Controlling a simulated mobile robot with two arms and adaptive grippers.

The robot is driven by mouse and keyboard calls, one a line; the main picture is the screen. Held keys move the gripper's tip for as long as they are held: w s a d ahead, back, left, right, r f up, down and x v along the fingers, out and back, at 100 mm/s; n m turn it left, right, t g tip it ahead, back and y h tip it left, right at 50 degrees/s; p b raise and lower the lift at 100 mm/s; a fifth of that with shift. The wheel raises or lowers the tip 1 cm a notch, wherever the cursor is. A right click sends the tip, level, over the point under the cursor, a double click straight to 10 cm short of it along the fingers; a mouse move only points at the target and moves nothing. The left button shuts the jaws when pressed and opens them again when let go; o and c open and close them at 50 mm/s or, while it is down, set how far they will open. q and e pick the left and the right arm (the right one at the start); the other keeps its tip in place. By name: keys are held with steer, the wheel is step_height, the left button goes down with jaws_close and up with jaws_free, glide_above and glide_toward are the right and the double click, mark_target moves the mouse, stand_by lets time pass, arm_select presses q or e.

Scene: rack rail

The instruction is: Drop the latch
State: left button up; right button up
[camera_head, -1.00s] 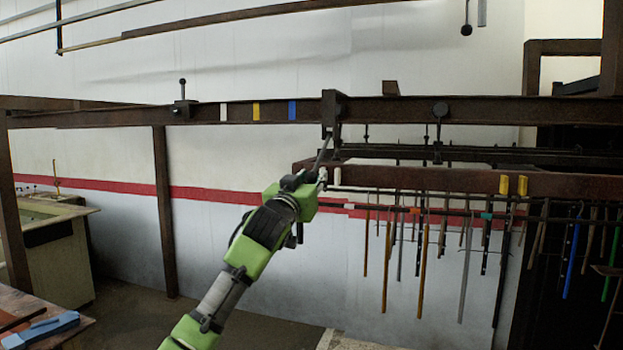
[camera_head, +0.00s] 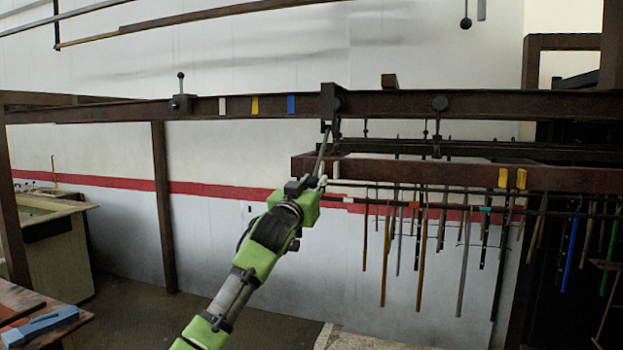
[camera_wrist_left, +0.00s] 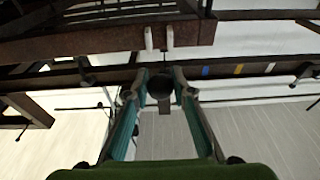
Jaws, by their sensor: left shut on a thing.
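A dark latch piece with a round knob (camera_head: 338,103) sits on the brown overhead rail (camera_head: 200,109), where the lower rail section (camera_head: 420,172) begins. My left gripper (camera_head: 327,131) reaches up from below, its fingers close under this piece. In the left wrist view, the two teal fingers of the left gripper (camera_wrist_left: 160,78) close around a dark round knob (camera_wrist_left: 159,87) at their tips. Which part of the latch is gripped is too small to tell in the head view. The right gripper is not in view.
Left along the rail stands another ball-topped lever (camera_head: 181,92), then white, yellow and blue marks (camera_head: 291,104). Several rods and tools (camera_head: 421,250) hang at right. A bench (camera_head: 50,240) is at left.

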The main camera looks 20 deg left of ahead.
arm_select(q)
steer(key=w+f, duration=0.5)
steer(key=w, duration=0.2)
steer(key=shift+f, duration=0.15)
steer(key=o, duration=1)
steer(key=shift+w+d, duration=0.15)
steer(key=shift+s, duration=3.6)
